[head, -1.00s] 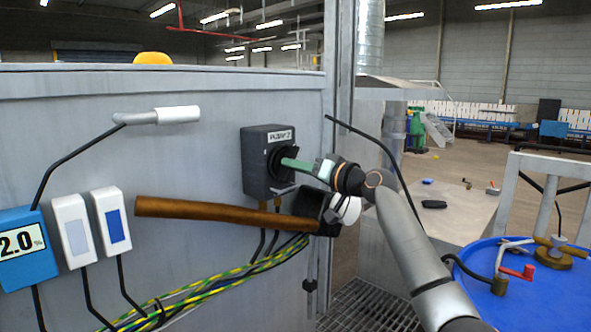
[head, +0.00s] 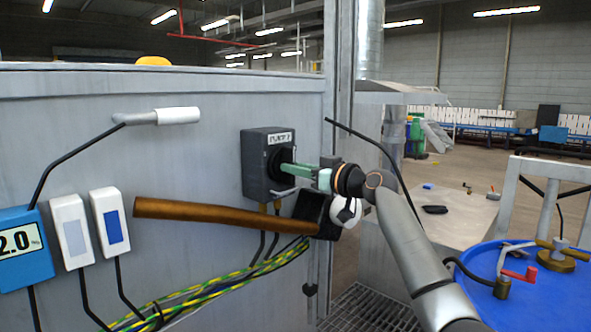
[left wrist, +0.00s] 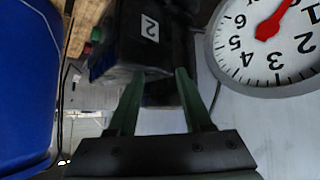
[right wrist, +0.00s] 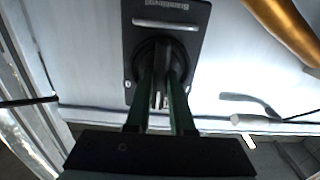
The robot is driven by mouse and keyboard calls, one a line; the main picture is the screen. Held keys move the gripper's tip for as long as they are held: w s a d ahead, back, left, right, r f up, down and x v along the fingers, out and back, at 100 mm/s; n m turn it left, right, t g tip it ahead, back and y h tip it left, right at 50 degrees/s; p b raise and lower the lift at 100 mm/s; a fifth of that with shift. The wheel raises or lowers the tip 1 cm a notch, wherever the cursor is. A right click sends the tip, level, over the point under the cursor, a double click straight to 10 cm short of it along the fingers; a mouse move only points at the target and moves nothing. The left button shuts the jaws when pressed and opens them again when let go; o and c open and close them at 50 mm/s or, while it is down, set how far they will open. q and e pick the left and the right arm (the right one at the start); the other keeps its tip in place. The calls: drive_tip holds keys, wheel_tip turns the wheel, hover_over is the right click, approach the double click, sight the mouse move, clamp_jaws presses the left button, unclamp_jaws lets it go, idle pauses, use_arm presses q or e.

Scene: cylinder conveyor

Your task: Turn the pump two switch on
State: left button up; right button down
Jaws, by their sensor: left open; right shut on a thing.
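The pump two switch is a dark grey box (head: 254,165) with a white label at its top, fixed to the grey panel. Its round black knob (head: 276,160) faces right in the head view. My right gripper (head: 287,168) reaches it from the right, its green fingers shut on the knob's grip. In the right wrist view, the switch box (right wrist: 192,60) is straight ahead and the fingers (right wrist: 160,85) close on the knob, partly hiding it. My left gripper (left wrist: 155,78) is open in the left wrist view, near a dark box (left wrist: 150,50) labelled 2.
A brown handle or pipe (head: 215,211) and a dark fitting (head: 318,210) sit just below the switch. Cables (head: 215,288) run beneath. A blue meter (head: 22,248) is at left, a blue drum (head: 545,295) at right. The left wrist view shows a round dial (left wrist: 270,40).

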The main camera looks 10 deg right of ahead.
idle(0.3)
drive_tip(key=c, duration=0.8)
unclamp_jaws()
drive_tip(key=b+v, duration=0.3)
drive_tip(key=v, duration=0.9)
drive_tip(key=shift+s+d, duration=0.1)
drive_tip(key=shift+s, duration=0.15)
drive_tip(key=shift+f, duration=0.1)
